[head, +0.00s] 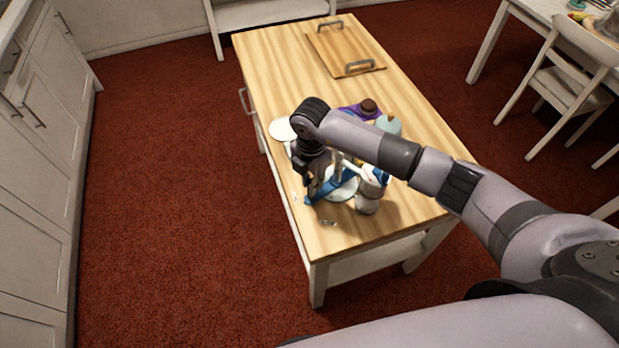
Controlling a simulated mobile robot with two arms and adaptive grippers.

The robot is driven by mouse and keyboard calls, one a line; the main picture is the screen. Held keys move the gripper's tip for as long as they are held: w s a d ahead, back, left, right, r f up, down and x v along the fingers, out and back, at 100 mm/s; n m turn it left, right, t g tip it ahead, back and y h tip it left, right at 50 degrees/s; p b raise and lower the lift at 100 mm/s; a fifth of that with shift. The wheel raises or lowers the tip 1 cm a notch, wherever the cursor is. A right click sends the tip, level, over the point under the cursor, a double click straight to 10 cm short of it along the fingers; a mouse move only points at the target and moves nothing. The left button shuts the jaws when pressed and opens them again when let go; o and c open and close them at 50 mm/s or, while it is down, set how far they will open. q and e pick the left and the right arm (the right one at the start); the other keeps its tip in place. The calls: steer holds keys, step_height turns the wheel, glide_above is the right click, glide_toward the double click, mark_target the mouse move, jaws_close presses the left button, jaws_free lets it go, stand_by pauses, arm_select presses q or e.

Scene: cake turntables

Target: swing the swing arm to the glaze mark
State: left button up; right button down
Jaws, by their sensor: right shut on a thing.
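My right gripper (316,184) reaches down over the near half of the wooden table, its jaws closed on the blue swing arm (344,179). The swing arm is a narrow blue bar across a white round turntable (343,192). The gripper and wrist hide part of the bar and of the turntable. Small pale labels lie on the wood, one left of the gripper (295,198) and one nearer the front edge (328,223). They are too small to read, so I cannot tell which is the glaze mark. My left gripper is out of view.
A white and blue container (371,185) stands close right of the turntable. Behind are a white disc (281,130), a purple item with a brown top (368,107) and a pale teal item (389,126). A wooden tray with metal handles (340,50) lies at the far end.

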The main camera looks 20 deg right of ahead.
steer(key=shift+s+d, duration=0.1)
steer(key=shift+s+d+p, duration=0.3)
steer(key=shift+s+p, duration=0.15)
steer(key=shift+s, duration=0.05)
steer(key=shift+s+d+p, duration=0.25)
steer(key=shift+s+p, duration=0.2)
steer(key=shift+s, duration=0.05)
steer(key=shift+s+d, duration=0.1)
steer(key=shift+s, duration=0.05)
steer(key=shift+d, duration=0.1)
